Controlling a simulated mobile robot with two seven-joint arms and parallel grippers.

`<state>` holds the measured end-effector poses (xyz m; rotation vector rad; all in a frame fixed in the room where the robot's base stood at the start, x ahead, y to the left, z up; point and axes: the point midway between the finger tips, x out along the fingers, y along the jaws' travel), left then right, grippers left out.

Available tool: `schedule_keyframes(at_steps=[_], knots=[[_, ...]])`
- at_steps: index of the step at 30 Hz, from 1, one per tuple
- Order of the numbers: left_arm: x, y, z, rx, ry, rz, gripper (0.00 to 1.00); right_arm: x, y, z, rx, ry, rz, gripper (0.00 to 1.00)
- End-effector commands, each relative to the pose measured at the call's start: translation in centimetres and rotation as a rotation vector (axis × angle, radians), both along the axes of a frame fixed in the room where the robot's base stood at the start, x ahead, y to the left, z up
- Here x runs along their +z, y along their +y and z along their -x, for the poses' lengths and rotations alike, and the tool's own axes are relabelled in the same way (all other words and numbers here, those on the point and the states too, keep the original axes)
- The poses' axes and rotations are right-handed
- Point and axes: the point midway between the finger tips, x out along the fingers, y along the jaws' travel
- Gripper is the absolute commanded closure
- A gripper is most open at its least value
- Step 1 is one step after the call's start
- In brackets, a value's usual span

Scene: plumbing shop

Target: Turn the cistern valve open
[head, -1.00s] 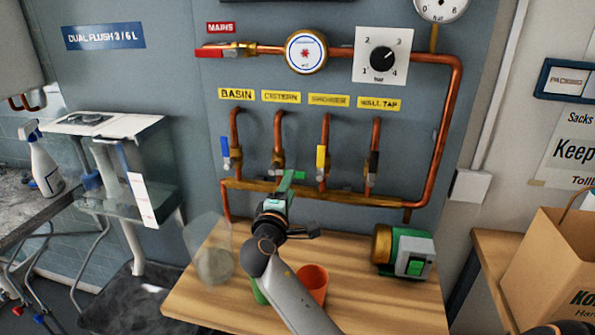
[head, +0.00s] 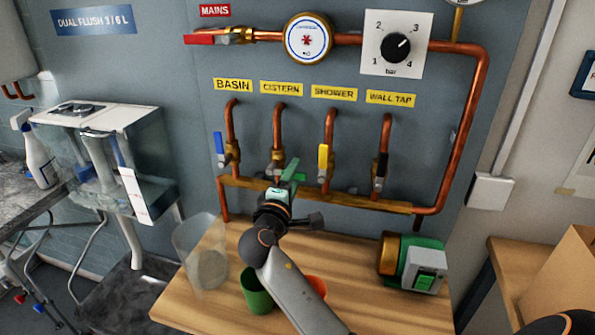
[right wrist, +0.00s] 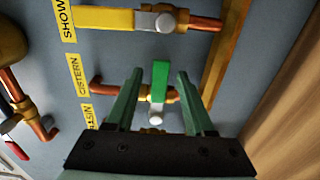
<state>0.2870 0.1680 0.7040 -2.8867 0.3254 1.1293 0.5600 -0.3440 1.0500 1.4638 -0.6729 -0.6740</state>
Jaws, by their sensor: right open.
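The cistern valve's green lever (right wrist: 160,75) shows in the right wrist view on a brass body in the copper pipe, crosswise to the pipe. In the head view a bit of the green lever (head: 299,177) shows beside my gripper, under the yellow CISTERN label (head: 281,88). My right gripper (right wrist: 158,76) is open, one finger on each side of the lever; small gaps show on both sides. In the head view the right gripper (head: 287,172) reaches up to the pipe row and hides part of the valve. My left gripper is not in view.
The basin valve's blue lever (head: 219,143) stands to the left, the shower's yellow lever (head: 323,158) to the right, then the black wall tap lever (head: 380,165). Below, the wooden bench (head: 350,305) holds a clear beaker (head: 200,250), a green cup (head: 256,290) and a pump (head: 420,265).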

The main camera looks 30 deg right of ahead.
Motion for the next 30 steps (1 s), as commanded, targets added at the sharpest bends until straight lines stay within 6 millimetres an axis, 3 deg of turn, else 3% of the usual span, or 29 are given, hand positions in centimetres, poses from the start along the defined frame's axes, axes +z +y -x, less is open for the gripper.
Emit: schedule_keyframes(at_steps=[16, 30], knots=[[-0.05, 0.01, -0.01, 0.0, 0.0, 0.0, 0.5, -0.01, 0.27, 0.16, -0.001, 0.0, 0.0, 0.46], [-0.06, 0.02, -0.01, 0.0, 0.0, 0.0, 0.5, 0.0, 0.26, 0.14, -0.001, 0.0, 0.0, 0.98]])
